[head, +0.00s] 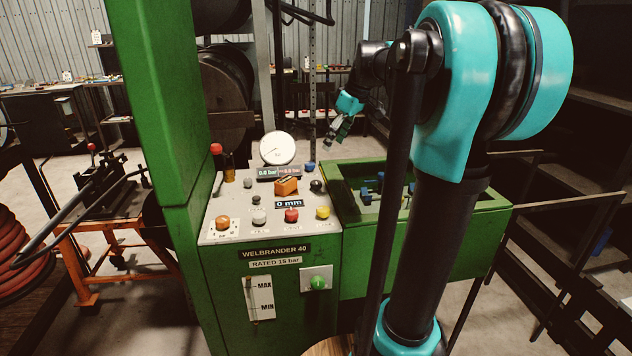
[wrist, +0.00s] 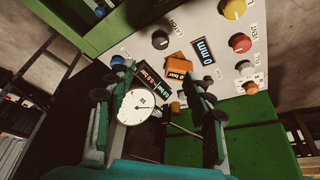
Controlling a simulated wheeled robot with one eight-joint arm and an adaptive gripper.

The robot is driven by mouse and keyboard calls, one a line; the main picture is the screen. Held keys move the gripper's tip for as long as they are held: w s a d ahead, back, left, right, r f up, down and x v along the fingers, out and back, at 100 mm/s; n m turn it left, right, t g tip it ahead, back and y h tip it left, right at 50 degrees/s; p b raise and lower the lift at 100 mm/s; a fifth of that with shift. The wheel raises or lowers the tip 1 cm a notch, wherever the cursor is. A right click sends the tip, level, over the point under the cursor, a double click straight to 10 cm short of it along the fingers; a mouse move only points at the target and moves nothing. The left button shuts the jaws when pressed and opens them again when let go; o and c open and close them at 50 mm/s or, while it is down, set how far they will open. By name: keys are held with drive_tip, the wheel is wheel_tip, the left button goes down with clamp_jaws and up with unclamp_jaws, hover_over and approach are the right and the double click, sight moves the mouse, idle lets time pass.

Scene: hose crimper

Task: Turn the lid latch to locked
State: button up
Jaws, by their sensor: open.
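A black round knob (head: 316,186) sits at the right side of the sloped grey control panel. It also shows in the wrist view (wrist: 160,40), beside a small label that seems to read LATCH. I take it as the lid latch; its turned position is too small to read. My gripper (head: 338,132) hangs above and behind the panel in the head view, apart from the knob. In the wrist view my gripper (wrist: 160,74) is open and empty, its teal fingers spread, with the knob beyond the fingertips.
The panel (head: 240,225) carries a round gauge (head: 278,148), an orange block (head: 287,186), a red-topped lever (head: 216,149), and several coloured buttons. A blue knob (head: 310,167) stands close behind the black one. A green open tray (head: 470,208) adjoins at right. Space above the panel is free.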

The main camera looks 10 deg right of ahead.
sight(316, 181)
drive_tip(key=x, duration=1.6)
drive_tip(key=shift+a+f, duration=0.1)
drive_tip(key=shift+f, duration=0.2)
drive_tip(key=c, duration=1.2)
drive_tip(key=shift+o, duration=0.2)
